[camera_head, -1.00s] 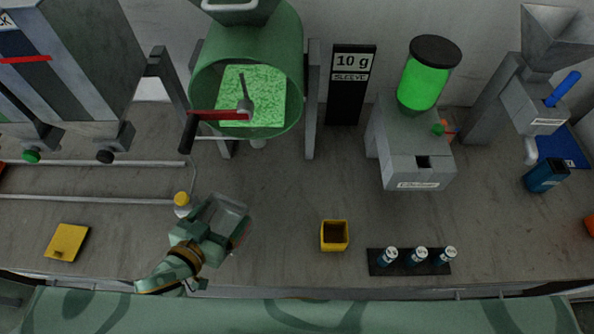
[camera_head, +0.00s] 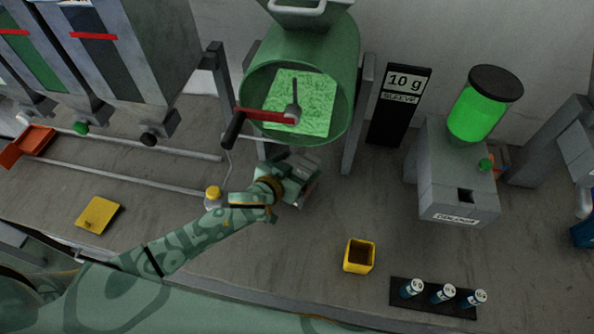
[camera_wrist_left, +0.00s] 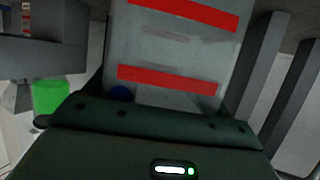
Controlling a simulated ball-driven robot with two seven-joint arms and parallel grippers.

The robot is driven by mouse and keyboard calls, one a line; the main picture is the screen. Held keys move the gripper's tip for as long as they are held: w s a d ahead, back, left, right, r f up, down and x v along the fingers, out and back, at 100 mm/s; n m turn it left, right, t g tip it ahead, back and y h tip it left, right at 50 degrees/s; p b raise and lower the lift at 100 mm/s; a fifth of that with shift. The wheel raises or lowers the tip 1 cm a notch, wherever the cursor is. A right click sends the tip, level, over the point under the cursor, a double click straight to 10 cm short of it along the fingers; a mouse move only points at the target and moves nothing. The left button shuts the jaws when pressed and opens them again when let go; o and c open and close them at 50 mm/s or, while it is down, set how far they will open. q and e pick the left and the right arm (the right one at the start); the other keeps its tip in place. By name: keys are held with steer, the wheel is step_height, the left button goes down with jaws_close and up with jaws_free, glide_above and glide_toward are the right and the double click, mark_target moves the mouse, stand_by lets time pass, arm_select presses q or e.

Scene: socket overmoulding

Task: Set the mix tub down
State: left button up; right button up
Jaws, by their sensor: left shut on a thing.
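My left gripper (camera_head: 292,182) is shut on the mix tub, a clear greyish tub (camera_head: 309,187) on the far side of its fingers. The tub is just below and in front of the green drum's mouth (camera_head: 347,112), between the drum's stand legs. In the left wrist view the tub (camera_wrist_left: 175,48) fills the middle, a see-through wall with two red bands. The gripper hides part of the tub in the head view, and I cannot tell whether its base touches the bench. My right gripper is not in view.
A red-and-black crank (camera_head: 265,117) sticks out before the drum. A yellow-capped bottle (camera_head: 213,195) stands close beside my left forearm. A yellow box (camera_head: 359,256) and a black rack (camera_head: 398,297) of small vials are at the front right. Bench between tub and yellow box is clear.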

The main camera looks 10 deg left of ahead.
arm_select(q)
steer(key=shift+f, duration=0.55)
steer(key=shift+f, duration=0.15)
steer(key=o, duration=1.1)
steer(key=shift+o, duration=0.2)
steer(key=shift+s+r, duration=0.1)
steer(key=shift+r, duration=0.15)
steer(key=p+v, duration=0.2)
steer(key=v, duration=0.9)
steer(key=shift+s+a, duration=0.2)
steer(key=shift+s, duration=0.15)
